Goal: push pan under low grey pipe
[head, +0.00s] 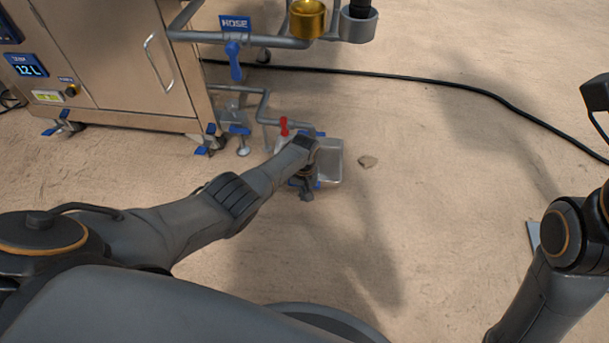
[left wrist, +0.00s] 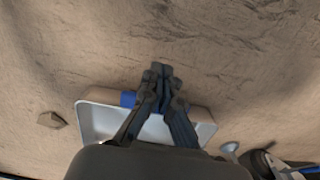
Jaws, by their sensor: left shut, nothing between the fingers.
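The pan (head: 331,163) is a small, shallow, light grey metal tray on the floor. In the left wrist view the pan (left wrist: 96,122) lies behind my fingers, with a blue patch (left wrist: 128,99) at its near wall. My left gripper (head: 306,194) is shut and empty, low at the pan's near side. In the left wrist view its fingertips (left wrist: 160,72) meet just beyond the pan's wall; I cannot tell whether they touch it. The low grey pipe (head: 264,106) with a red valve handle (head: 284,126) is beyond my left wrist, which hides part of pipe and pan.
A steel cabinet machine (head: 120,60) on blue-footed legs stands at the left. A higher grey pipe (head: 262,39) carries a blue HOSE valve and a brass cup (head: 307,18). A black cable (head: 430,82) crosses the floor. A small stone (head: 367,161) lies right of the pan; beyond is bare floor.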

